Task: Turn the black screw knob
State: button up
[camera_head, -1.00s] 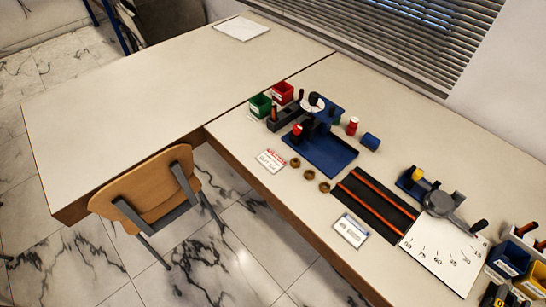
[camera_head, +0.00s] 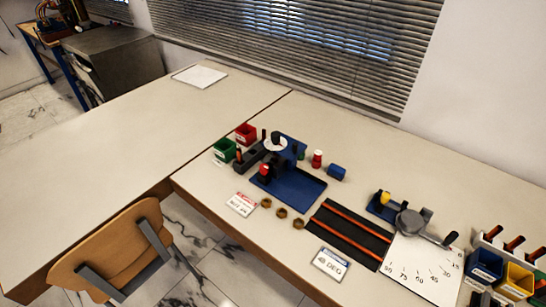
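A blue gauge rig (camera_head: 302,188) stands on the long bench near the middle of the view. A white round dial (camera_head: 268,145) sits on top of it, with a small black knob (camera_head: 276,137) at the dial. Another black handle (camera_head: 451,238) is at the end of the grey arm on the angle gauge (camera_head: 404,221) at the right. I cannot tell for certain which of these is the screw knob. A red-topped post (camera_head: 264,170) stands at the rig's front left. My gripper is not in view.
Red (camera_head: 245,134) and green (camera_head: 225,149) bins stand left of the rig. Brass nuts (camera_head: 282,212), a red-and-white label card (camera_head: 242,204) and a black rail board (camera_head: 345,234) lie in front. A chair (camera_head: 125,248) stands by the left table (camera_head: 110,145), which is mostly clear.

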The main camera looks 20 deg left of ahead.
aim_at(275, 135)
jog(key=u, duration=0.3)
jog(key=i+j+u, duration=0.15)
jog(key=u, duration=0.3)
jog(key=i+u, duration=0.15)
jog(key=u, duration=0.25)
jog(key=i+u, duration=0.2)
jog(key=u, duration=0.25)
jog(key=i, duration=0.15)
